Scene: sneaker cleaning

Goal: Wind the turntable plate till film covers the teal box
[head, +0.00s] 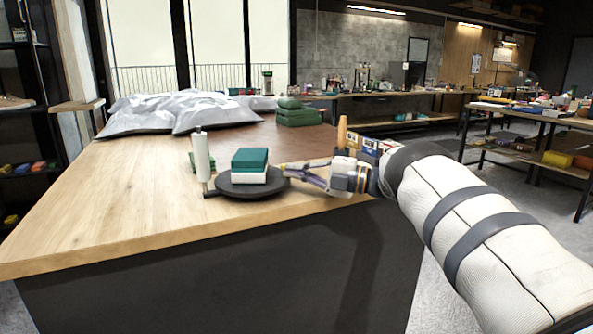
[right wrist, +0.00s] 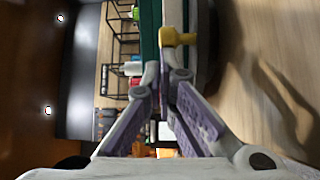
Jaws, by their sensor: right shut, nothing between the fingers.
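The teal box (head: 250,158) sits on the dark round turntable plate (head: 235,189). Its top and upper side are teal, and its lower part is white; I cannot tell whether the white is film. A white upright roll (head: 202,156) stands just left of the plate. My right gripper (head: 288,171) reaches in from the right, low over the plate's right edge. Its fingers are shut and empty. My left gripper is not in view.
Grey pillow-like bags (head: 180,110) lie at the table's back left. Green stacked items (head: 298,113) stand at the back. Small boxes and a wooden-handled tool (head: 342,132) are behind my right wrist. The wooden table (head: 120,200) is clear left of the roll.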

